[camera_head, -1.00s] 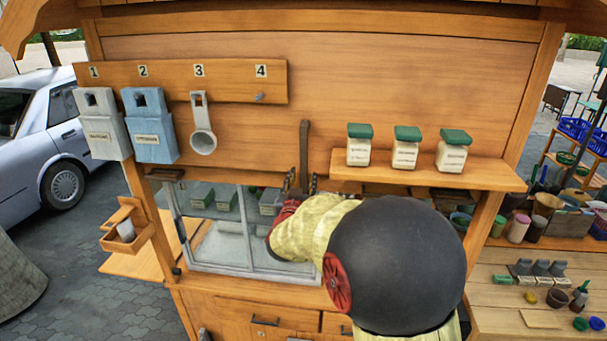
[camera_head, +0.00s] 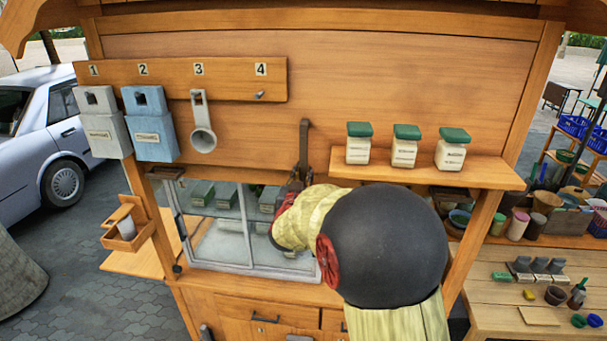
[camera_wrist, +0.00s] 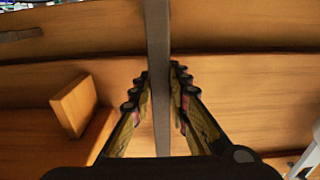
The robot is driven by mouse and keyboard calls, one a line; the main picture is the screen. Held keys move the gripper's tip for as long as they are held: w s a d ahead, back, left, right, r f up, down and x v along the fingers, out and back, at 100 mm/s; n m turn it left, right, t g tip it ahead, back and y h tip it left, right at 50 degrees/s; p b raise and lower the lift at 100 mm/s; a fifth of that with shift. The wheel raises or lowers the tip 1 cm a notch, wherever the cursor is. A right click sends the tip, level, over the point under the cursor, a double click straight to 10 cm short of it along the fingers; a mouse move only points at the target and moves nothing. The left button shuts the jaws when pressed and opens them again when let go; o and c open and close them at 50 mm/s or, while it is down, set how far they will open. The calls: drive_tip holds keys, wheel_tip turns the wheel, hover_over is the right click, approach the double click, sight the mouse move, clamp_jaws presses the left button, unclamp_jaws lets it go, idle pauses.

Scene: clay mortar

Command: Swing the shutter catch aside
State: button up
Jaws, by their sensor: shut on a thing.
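The shutter catch (camera_head: 304,140) is a dark, narrow upright bar on the wooden front of the stall. It stands vertical, left of the shelf with the jars. My gripper (camera_head: 300,181) is at its lower part, with a finger on each side. In the wrist view the catch (camera_wrist: 157,40) is a grey bar running between the fingertips of my gripper (camera_wrist: 160,78), which are closed on it. My arm hides what lies below and right of the grip in the head view.
A shelf (camera_head: 480,177) with several green-lidded jars juts out right of the catch. A numbered board (camera_head: 230,87) holds two canisters (camera_head: 149,130) and a scoop (camera_head: 202,125) at left. A glazed window (camera_head: 230,240) lies below. In the wrist view a wooden block (camera_wrist: 75,104) sticks out at left.

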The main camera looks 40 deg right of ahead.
sight(287, 161)
clamp_jaws()
idle(0.3)
drive_tip(key=shift+w+a+m+b, duration=0.3)
drive_tip(key=shift+w+b, duration=0.05)
drive_tip(key=shift+b, duration=0.4)
drive_tip(key=w+a+m+b, duration=0.1)
drive_tip(key=b, duration=0.1)
drive_tip(key=w+a+m+b, duration=0.1)
drive_tip(key=w+m+b, duration=0.1)
drive_tip(key=shift+a+r, duration=0.3)
drive_tip(key=shift+w+a+r+m+b, duration=0.25)
drive_tip(key=shift+w+r+m+b, duration=0.1)
drive_tip(key=shift+m, duration=0.25)
drive_tip(key=o, duration=0.6)
unclamp_jaws()
drive_tip(key=shift+a, duration=0.1)
drive_tip(key=shift+o, duration=0.6)
